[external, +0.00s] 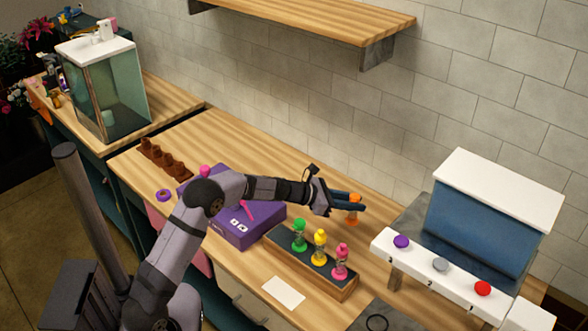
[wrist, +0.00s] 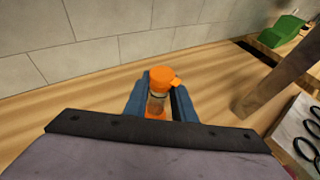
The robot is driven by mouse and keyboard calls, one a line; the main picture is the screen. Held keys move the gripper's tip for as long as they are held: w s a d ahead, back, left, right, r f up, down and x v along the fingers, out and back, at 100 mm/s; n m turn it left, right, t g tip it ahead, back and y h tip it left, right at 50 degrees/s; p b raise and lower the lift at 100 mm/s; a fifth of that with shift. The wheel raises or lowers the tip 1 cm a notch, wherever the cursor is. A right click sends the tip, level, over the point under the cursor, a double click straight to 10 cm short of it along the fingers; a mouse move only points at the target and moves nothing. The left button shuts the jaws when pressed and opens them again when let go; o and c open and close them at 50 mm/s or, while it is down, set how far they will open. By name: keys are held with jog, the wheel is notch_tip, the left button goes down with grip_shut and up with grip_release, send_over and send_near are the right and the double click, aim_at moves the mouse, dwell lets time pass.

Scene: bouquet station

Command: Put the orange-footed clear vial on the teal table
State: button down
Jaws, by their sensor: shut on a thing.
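The orange-footed clear vial (external: 354,210) stands upright between the blue fingers of my gripper (external: 350,203), over the wooden counter beyond the vial rack. In the wrist view the vial (wrist: 157,103) shows its orange cap with a side tab, its clear body and a bit of orange foot. My gripper (wrist: 158,107) is shut on it. I cannot tell whether the foot touches the counter. No tabletop is clearly teal; a dark teal surface (external: 73,22) shows small behind the glass tank at the far left, and the counter fronts are teal.
A rack (external: 308,268) holds green, yellow and pink vials in front of my gripper. A purple box (external: 240,230) lies under my arm. A blue-fronted cabinet (external: 480,220) with a white knob panel (external: 440,265) stands right. A shelf (external: 320,18) overhangs the back wall.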

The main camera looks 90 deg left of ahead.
aim_at(352, 213)
jog(key=shift+f+p, duration=0.35)
jog(key=shift+f, duration=1.95)
jog(key=shift+f, duration=0.2)
jog(key=c, duration=1.5)
grip_release()
